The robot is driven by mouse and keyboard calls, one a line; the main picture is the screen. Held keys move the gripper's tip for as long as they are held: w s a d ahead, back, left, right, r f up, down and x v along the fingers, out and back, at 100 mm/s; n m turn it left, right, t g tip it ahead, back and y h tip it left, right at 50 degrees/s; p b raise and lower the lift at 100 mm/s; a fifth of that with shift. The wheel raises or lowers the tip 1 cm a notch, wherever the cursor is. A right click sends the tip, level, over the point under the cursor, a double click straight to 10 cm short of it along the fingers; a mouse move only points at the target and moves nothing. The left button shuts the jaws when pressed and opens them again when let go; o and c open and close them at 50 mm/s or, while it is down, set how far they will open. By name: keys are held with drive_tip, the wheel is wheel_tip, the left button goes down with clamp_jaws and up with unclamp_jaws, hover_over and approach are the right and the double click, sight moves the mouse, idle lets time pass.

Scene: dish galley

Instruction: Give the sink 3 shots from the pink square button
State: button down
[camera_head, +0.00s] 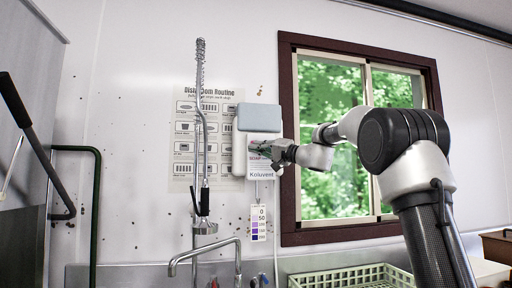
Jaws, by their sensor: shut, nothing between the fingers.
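My gripper (262,151) reaches in from the right and is shut and empty, its fingertips at the front of a wall dispenser. The dispenser (240,155) is a white box with a grey-blue top (259,117) and a label reading "Koluvent" (261,174). A small strip of reddish-pink lettering shows beside the fingers. I cannot make out the pink square button; the gripper covers part of the dispenser's front. Whether the fingertips touch the dispenser cannot be told. Of the sink, only the metal back edge (130,275) shows at the bottom; its basin is out of view.
A tall spray tap (200,130) and a bent faucet (205,250) stand left of the dispenser. A colour strip (258,223) hangs below it. A pale green crate (350,279) is at bottom right. A dark-framed window (288,130) is behind my arm.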

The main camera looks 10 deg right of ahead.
drive_tip(key=shift+s, duration=0.55)
drive_tip(key=s, duration=0.5)
idle(0.9)
